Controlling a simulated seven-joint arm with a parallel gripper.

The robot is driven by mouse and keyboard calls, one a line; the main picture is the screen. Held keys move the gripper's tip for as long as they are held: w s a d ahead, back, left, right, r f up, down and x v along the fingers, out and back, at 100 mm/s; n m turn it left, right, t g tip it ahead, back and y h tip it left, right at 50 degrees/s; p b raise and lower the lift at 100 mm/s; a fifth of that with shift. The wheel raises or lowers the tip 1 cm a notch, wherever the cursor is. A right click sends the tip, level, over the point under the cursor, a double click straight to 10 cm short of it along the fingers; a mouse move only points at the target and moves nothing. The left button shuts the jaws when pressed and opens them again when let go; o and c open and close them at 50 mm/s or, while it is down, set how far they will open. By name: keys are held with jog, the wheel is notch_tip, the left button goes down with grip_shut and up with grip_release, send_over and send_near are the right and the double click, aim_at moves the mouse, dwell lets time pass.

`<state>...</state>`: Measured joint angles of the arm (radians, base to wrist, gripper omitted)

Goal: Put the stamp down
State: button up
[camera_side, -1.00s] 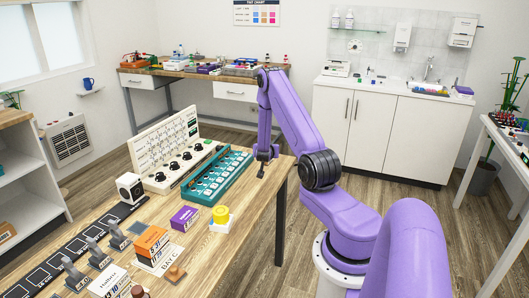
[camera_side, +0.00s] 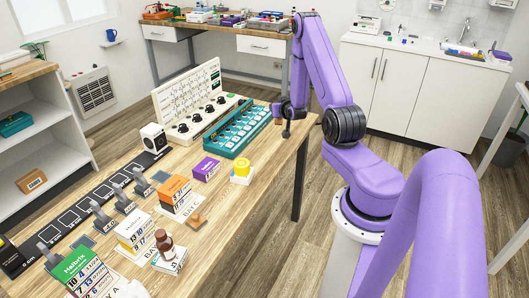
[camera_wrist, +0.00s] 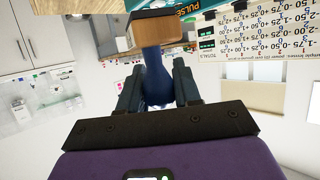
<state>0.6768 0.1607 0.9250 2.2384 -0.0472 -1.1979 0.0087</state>
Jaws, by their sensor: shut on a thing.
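My gripper (camera_side: 287,128) hangs at the right edge of the wooden table (camera_side: 262,212), just past the right end of the teal tray. In the wrist view my gripper (camera_wrist: 156,80) is shut on the blue handle of the stamp (camera_wrist: 152,70). The stamp's wooden block sits at the far end of the handle, beyond the fingertips. The block's printing face is turned away from the wrist camera.
Near the gripper are the teal tray (camera_side: 217,147) and a white panel with black knobs (camera_side: 196,117). A purple box (camera_side: 206,169), a yellow round thing (camera_side: 241,171), a flat wooden block (camera_side: 196,221) and a brown-handled thing (camera_side: 164,240) stand nearer. Bare wood lies along the right edge.

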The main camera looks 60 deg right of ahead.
jog(key=w+a+f+n+t+y, duration=0.3)
jog(key=a+n+t+y, duration=0.1)
jog(key=a+n+y, duration=0.5)
jog(key=shift+y, duration=0.3)
jog(key=shift+w+f, duration=0.15)
jog(key=shift+f, duration=3.85)
jog(key=shift+f, duration=0.1)
jog(key=o, duration=1)
jog(key=shift+o, duration=0.2)
